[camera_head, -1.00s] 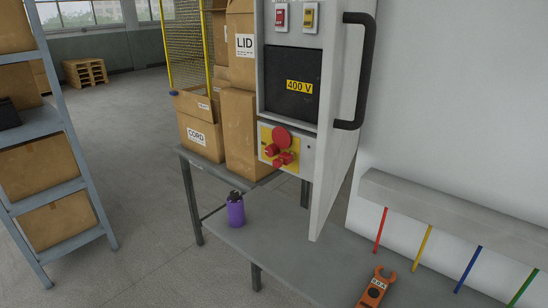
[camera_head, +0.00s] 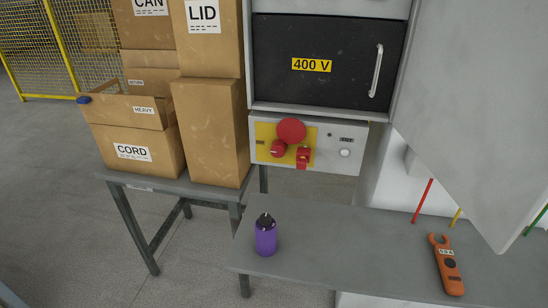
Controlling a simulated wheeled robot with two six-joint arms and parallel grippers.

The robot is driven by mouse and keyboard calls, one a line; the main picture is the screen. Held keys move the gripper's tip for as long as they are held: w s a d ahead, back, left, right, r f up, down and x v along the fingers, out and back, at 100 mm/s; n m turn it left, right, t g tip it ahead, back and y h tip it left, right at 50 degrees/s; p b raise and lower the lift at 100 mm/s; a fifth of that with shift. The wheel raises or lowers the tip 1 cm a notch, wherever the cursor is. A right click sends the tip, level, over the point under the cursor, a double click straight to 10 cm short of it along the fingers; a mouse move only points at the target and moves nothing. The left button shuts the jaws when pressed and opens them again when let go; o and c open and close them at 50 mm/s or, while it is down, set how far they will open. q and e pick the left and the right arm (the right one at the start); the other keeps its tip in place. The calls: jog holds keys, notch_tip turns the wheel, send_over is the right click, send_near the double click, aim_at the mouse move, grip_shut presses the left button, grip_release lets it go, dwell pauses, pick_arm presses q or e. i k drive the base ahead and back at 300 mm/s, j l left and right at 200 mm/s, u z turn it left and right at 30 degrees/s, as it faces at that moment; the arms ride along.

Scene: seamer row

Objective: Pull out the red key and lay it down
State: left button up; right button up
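A control panel (camera_head: 340,131) sits under the 400 V cabinet front in the middle of the view. Its yellow plate (camera_head: 266,134) carries a round red button (camera_head: 291,130) at the top, a red knob (camera_head: 278,148) at lower left and a red key-shaped piece (camera_head: 303,155) at lower right. The red key-shaped piece appears to be seated in the panel. Neither of my grippers is in view.
A grey bench (camera_head: 330,250) below has a purple bottle (camera_head: 266,236) and an orange clamp meter (camera_head: 446,264), with bare room between them. Boxes (camera_head: 210,130) stand on a table at left. An open cabinet door (camera_head: 470,110) fills the right side.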

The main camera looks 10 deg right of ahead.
aim_at(301, 163)
jog(key=i+j+z, duration=0.1)
jog(key=j, duration=0.4)
jog(key=i+j+z, duration=0.15)
jog(key=j, duration=0.3)
jog(key=j+z, duration=0.1)
jog(key=j, duration=0.4)
